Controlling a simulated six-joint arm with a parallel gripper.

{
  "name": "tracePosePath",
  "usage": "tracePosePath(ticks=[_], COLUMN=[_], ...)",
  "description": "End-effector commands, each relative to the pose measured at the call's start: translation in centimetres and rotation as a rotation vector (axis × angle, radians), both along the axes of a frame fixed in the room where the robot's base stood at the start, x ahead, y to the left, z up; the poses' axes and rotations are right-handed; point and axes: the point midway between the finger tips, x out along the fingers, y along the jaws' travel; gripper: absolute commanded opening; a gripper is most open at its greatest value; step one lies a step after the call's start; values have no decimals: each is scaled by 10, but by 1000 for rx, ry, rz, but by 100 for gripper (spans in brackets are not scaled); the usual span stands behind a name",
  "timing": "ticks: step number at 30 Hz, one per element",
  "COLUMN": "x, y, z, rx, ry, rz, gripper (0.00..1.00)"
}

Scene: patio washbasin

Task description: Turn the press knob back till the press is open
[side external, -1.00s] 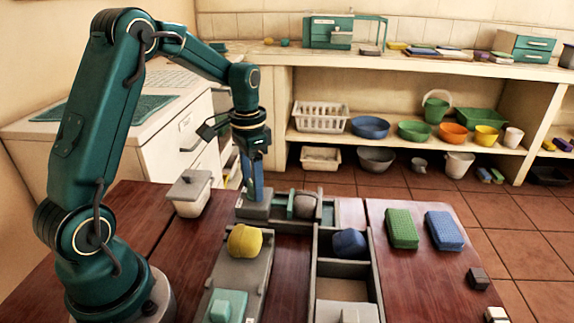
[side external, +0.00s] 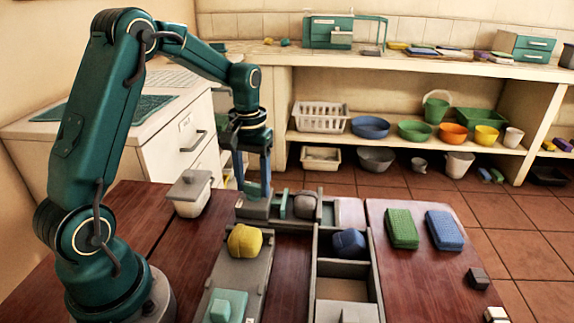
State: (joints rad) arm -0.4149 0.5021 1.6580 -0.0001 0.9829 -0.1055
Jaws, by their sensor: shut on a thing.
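The press is a grey block (side external: 257,212) at the far end of the work table, with a teal plate (side external: 283,204) to its right. A grey-brown rounded lump (side external: 307,205) sits right of the plate, with a narrow gap apparently between them. My gripper (side external: 254,188) points down over the grey block, its two blue fingers seen side by side. It is shut on the press knob, which is mostly hidden between the fingertips.
A yellow lump (side external: 244,240) lies on a grey tray in front of the press. A dark blue lump (side external: 349,242) sits in a divided box. A lidded pot (side external: 189,193) stands left of my gripper. Green (side external: 401,228) and blue (side external: 444,230) sponges lie right.

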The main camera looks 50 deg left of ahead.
Motion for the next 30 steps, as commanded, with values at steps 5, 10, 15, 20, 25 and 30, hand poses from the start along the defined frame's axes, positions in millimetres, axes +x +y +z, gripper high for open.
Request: tracePosePath(ticks=[5, 10, 15, 20, 25, 30], x=[1, 1, 2, 2, 2, 2], y=[0, 0, -1, 0, 0, 0], z=[1, 2, 2, 2, 2, 2], rx=[0, 1, 1, 1, 1, 2], ry=[-4, -5, -5, -5, -5, -6], rz=[167, 329, 490, 634, 767, 868], gripper=[2, 2, 2, 2, 2, 2])
